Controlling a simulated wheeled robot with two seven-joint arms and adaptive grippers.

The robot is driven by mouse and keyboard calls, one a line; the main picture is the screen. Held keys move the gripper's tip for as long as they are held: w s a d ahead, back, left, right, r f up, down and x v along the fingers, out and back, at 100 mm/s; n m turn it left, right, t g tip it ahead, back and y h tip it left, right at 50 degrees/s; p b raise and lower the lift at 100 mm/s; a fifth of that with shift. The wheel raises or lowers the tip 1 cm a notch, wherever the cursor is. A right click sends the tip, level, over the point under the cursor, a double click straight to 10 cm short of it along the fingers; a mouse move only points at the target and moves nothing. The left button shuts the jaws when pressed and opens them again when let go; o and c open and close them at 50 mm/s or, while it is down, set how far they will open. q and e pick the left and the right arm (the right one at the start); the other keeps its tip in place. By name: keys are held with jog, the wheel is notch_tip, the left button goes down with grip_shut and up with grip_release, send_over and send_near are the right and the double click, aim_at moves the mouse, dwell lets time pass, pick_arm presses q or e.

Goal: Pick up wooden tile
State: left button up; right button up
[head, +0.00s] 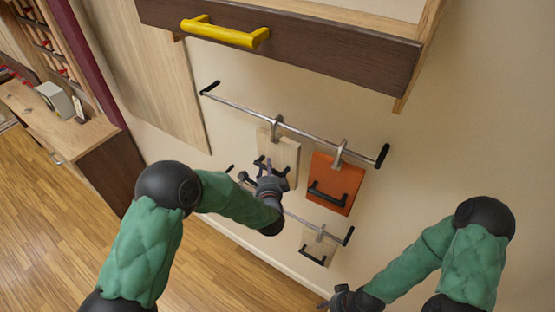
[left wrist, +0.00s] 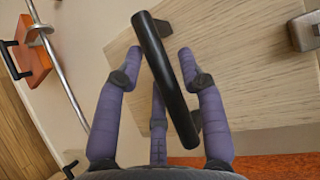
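A pale wooden tile (head: 288,152) with a black handle hangs by a metal hook from the upper wall rod in the head view. My left gripper (head: 268,176) is in front of its lower part. In the left wrist view the tile (left wrist: 250,75) fills the right side, and its black handle (left wrist: 165,75) crosses between the spread purple fingers of my left gripper (left wrist: 160,78). The fingers look apart from the handle. My right gripper (head: 335,300) is low at the bottom edge in the head view, small and partly cut off.
An orange tile (head: 336,183) hangs right of the wooden tile on the upper rod (head: 250,112). A lower rod holds another pale tile (head: 318,246); the left wrist view shows an orange tile (left wrist: 33,60) on a rod. A drawer with a yellow handle (head: 225,33) juts out above.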

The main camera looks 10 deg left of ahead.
pick_arm(q)
grip_shut()
jog(key=shift+r, duration=0.1)
